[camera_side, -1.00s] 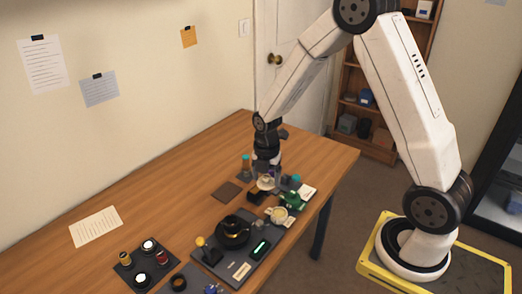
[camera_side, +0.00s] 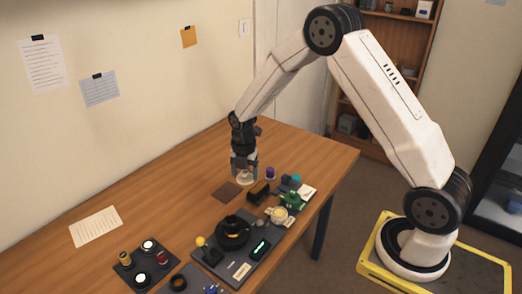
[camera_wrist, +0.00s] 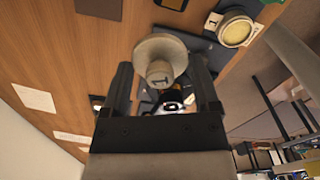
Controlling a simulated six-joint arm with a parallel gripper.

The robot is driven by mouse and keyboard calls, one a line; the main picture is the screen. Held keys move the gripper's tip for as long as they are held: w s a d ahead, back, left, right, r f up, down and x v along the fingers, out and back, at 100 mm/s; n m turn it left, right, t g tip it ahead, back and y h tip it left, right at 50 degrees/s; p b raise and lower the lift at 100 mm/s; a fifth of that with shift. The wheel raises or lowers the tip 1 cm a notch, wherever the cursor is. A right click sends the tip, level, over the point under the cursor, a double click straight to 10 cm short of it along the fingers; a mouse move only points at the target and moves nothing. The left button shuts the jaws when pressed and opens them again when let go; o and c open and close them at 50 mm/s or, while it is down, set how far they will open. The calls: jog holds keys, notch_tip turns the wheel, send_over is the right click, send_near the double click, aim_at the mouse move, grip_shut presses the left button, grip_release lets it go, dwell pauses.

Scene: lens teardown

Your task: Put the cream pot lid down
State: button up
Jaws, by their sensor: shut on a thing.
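My gripper (camera_side: 244,171) is shut on the cream pot lid (camera_side: 246,181), a pale disc with a raised knob.
A black round part (camera_side: 233,232) and a yellow-knobbed stick (camera_side: 205,250) stand in front. A black-and-gold block (camera_side: 259,192), a purple-topped bottle (camera_side: 270,173) and a green part (camera_side: 294,200) lie to the right.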

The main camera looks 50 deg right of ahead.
jog(key=w+f, duration=0.2)
jog(key=w, duration=0.3)
send_over(227, 191)
jog(key=shift+s+a+f, duration=0.1)
jog(key=shift+s+f, duration=0.1)
jog(key=shift+f, duration=1.15)
jog(key=shift+s+f, duration=0.15)
jog(key=shift+f, duration=1.15)
jog(key=shift+w+f, duration=0.25)
jog(key=shift+f, duration=1.6)
jog(key=o, duration=1.1)
jog(key=shift+f, duration=0.15)
jog(key=shift+c, duration=0.2)
